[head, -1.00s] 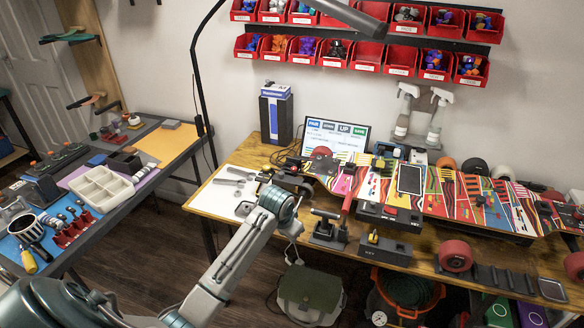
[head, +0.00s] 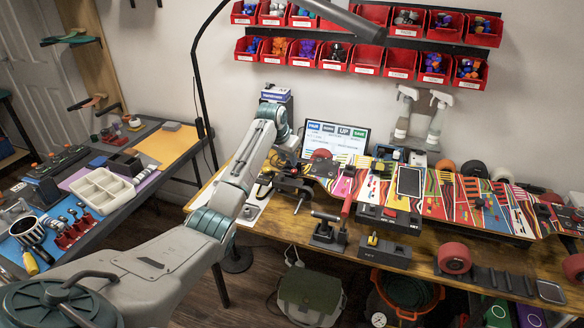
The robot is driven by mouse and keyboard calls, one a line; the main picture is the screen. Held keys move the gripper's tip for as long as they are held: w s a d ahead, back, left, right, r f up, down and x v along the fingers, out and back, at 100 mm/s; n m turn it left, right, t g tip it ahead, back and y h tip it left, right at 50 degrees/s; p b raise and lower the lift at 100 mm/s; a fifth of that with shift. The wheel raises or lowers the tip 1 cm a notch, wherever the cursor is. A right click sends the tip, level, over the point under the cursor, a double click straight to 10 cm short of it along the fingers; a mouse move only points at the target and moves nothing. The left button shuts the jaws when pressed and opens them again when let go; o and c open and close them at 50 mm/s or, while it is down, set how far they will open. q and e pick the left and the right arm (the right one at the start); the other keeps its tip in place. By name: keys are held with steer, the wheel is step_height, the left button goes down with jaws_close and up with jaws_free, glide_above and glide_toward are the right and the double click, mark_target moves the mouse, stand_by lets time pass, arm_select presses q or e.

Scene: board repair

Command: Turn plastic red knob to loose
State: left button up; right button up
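A round red part (head: 321,154), which looks like the red knob, is at the left end of the colourful board (head: 430,192), in front of the screen. My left arm reaches up from the lower left over the bench's left end. Its wrist is bent down in front of the blue and white box, left of the red part. My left gripper (head: 288,158) is small and dark against the black clamp, and its fingers cannot be made out. It appears apart from the red part. My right gripper is not in view.
A black clamp (head: 293,181) holds the board's left end. A red-handled tool (head: 347,194) and a black block with a yellow part (head: 373,240) stand at the bench's front. The screen (head: 335,138) is behind. Red bins (head: 368,62) hang on the wall.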

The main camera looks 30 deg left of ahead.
mark_target(293, 171)
arm_select(q)
steer(key=shift+p+x, duration=0.3)
steer(key=shift+x, duration=2.9)
jaws_close()
